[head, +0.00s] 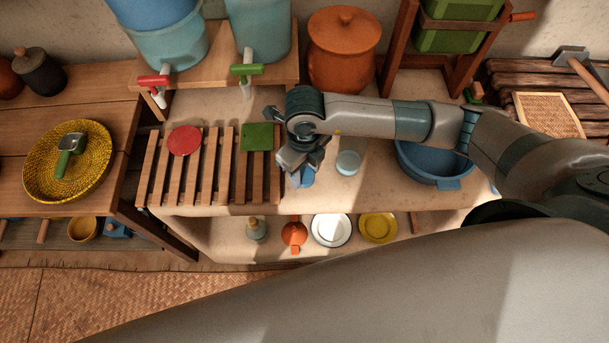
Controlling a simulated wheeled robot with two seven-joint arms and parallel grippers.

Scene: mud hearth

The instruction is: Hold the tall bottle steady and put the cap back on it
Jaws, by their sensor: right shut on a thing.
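My right gripper (300,165) reaches in from the right and points down over the pale counter, at the right end of the slatted rack. It is shut on a blue thing (304,179), which shows just below the fingers. The gripper hides most of this thing, so I cannot tell whether it is the tall bottle or its cap. A small pale blue round thing (348,162) stands on the counter just right of the gripper, apart from it. No bottle shows clearly. My left gripper is not in view.
The slatted rack (212,172) holds a red disc (184,140) and a green square (257,137). A blue basin (430,163) stands right. Tapped water containers (170,42) and an orange pot (343,50) stand behind. Plates (331,230) lie on the shelf below. My large grey arm link blocks the foreground.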

